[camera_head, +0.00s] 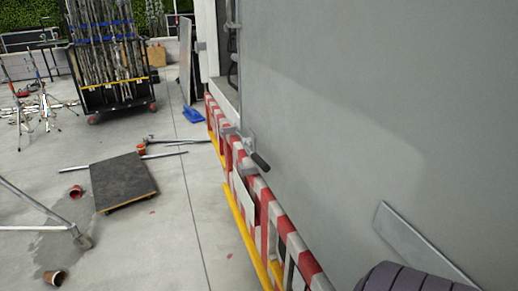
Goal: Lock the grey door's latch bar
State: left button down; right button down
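The grey door (370,110) fills the right half of the head view as a large flat panel. Near its lower left edge is a metal latch fitting (247,142) with a short black-gripped handle (260,161) that points down and to the right. A narrow upright bar (233,45) shows along the door's left edge higher up. I cannot tell how the latch bar is seated or whether it is locked. Neither of my grippers is in view.
Red-and-white striped barriers with a yellow rail (243,232) run below the door's left edge. A dark board (122,181), red cups (76,192) and metal stands lie on the concrete at left. A wheeled rack of poles (108,60) stands behind. A flat grey metal strip (420,243) is at lower right.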

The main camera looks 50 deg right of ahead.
aim_at(264, 167)
jog(key=k+z, duration=0.1)
jog(key=z, duration=1.3)
jog(key=k+j+u, duration=0.15)
jog(key=u, duration=0.25)
jog(key=k+j+u, duration=0.15)
jog(key=j+u, duration=0.3)
jog(key=l, duration=0.1)
